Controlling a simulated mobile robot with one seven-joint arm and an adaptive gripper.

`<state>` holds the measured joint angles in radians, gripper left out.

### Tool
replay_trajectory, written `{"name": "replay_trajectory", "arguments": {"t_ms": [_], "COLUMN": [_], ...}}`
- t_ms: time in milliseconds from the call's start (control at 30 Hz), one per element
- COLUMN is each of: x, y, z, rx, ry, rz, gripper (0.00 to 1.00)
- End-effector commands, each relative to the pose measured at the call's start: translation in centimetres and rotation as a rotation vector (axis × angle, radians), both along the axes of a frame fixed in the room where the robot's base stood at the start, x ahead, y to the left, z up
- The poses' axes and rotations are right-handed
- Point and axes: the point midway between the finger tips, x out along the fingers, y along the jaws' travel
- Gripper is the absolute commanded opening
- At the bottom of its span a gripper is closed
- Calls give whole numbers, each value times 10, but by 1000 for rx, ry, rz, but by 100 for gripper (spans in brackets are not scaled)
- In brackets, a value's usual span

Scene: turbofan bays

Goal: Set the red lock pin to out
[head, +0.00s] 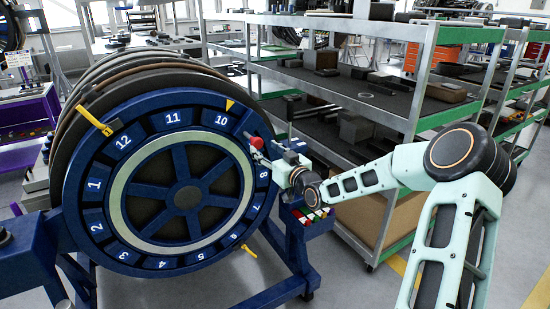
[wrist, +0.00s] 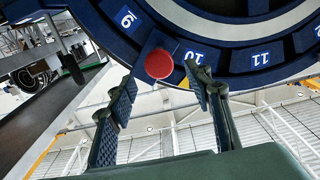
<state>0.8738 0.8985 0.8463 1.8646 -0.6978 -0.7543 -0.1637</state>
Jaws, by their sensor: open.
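The red lock pin (head: 257,142) shows as a round red knob at the right rim of the blue numbered wheel (head: 133,188), between the 10 and 8 labels. In the wrist view the red knob (wrist: 159,65) faces the camera on a dark blue block, between labels 9 and 10. My gripper (head: 264,158) is beside the knob. In the wrist view my open gripper (wrist: 162,78) has one finger on each side of the knob, with gaps on both sides. I cannot tell how far out the pin sits.
A yellow pointer (head: 229,104) sits at the wheel's rim near label 10. Yellow handles (head: 95,121) clip the left rim. A green-edged shelf rack (head: 345,95) with grey parts stands close behind my arm. A small bin of coloured items (head: 314,215) is below my gripper.

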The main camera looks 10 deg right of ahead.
Motion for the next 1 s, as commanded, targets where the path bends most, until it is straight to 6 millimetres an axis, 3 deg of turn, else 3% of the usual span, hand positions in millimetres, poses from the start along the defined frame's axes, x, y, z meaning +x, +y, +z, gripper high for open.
{"name": "replay_trajectory", "arguments": {"t_ms": [200,400,833,1000], "x": [-38,-57,-59,-52], "y": [-13,-19,-18,-5], "z": [0,0,-2,-23], "rx": [-3,0,-5,-100], "ry": [1,1,4,48], "rz": [-2,-2,1,11], "gripper": [47,47,47,47]}}
